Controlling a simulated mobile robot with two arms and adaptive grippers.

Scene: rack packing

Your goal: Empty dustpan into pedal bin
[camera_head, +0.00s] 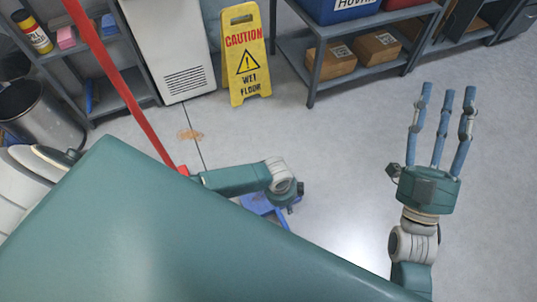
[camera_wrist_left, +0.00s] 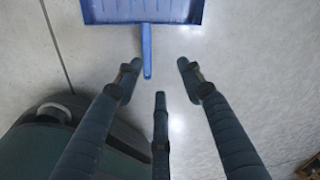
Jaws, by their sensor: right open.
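The blue dustpan (camera_head: 255,206) lies on the floor, partly hidden behind my left wrist in the head view. In the left wrist view the dustpan (camera_wrist_left: 120,12) is cut off at the top, and its handle (camera_wrist_left: 147,50) points toward my fingers. No debris shows in the visible part of the pan. My left gripper (camera_wrist_left: 157,70) is open, its fingers spread around the handle's end without visibly gripping it. A metal bin (camera_head: 42,112) stands at the left, probably the pedal bin. My right gripper (camera_head: 440,98) is open and empty, fingers extended, over clear floor.
A red pole (camera_head: 115,75) slants across the left. A brown patch (camera_head: 190,134) marks the floor. A yellow wet-floor sign (camera_head: 245,60) stands beside a white cabinet (camera_head: 170,45). Shelves with boxes (camera_head: 332,62) line the back. The floor at right is free.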

